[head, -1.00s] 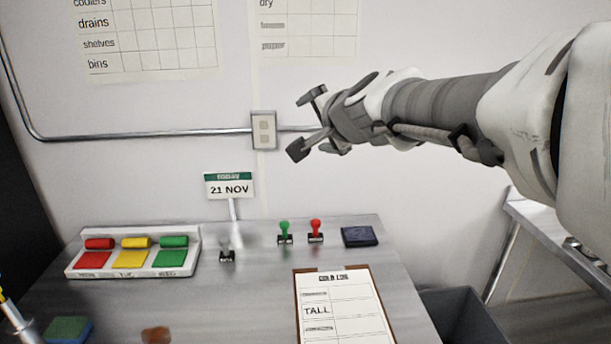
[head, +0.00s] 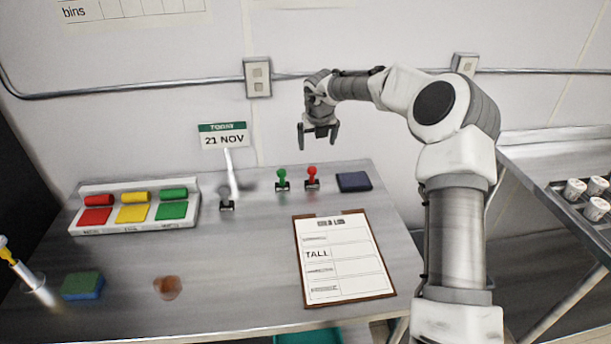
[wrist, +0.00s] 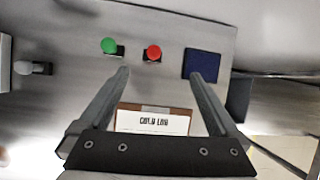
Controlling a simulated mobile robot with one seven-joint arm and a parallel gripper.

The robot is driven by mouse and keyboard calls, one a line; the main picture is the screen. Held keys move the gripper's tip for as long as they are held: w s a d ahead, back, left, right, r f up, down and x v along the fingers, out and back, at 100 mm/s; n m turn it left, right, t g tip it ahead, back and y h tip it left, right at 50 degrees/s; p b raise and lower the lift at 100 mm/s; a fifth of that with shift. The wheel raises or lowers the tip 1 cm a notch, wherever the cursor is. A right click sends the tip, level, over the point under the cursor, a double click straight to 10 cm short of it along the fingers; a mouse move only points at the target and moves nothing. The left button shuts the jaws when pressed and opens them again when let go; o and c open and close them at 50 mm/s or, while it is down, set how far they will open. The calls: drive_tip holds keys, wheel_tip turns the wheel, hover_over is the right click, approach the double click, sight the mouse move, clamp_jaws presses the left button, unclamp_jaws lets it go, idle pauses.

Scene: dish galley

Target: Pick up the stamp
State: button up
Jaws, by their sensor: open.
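Three small stamps stand on the steel table. The green-handled stamp (head: 282,179) and the red-handled stamp (head: 312,177) are side by side near the back, and a grey-handled stamp (head: 226,198) stands to their left. In the wrist view the green stamp (wrist: 109,46), the red stamp (wrist: 153,53) and the grey stamp (wrist: 24,68) all show. My gripper (head: 318,142) is open and empty, pointing down above the back of the table, apart from the stamps. Its fingers (wrist: 160,80) spread over the clipboard's top edge in the wrist view.
A dark ink pad (head: 354,182) lies right of the red stamp. A clipboard (head: 388,293) with a cold log lies in front. A date sign (head: 224,135), a red-yellow-green label tray (head: 190,222), a sponge (head: 82,286) and a brown blob (head: 167,287) are also on the table.

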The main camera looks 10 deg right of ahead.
sight(313, 174)
drive_tip(key=shift+m+g+y, duration=0.3)
drive_tip(key=shift+m+g, duration=0.2)
drive_tip(key=x, duration=0.8)
drive_tip(key=s+x, duration=0.1)
drive_tip(key=x, duration=0.3)
drive_tip(key=shift+a+f, duration=0.3)
drive_tip(key=shift+f, duration=0.3)
drive_tip(key=shift+d+p+x, duration=0.2)
drive_tip(key=shift+p+x, duration=0.2)
drive_tip(key=shift+x, duration=2.75)
drive_tip(key=c, duration=1.4)
wheel_tip(313, 174, up, 18)
drive_tip(key=shift+s+r, duration=0.1)
drive_tip(key=shift+c, duration=0.2)
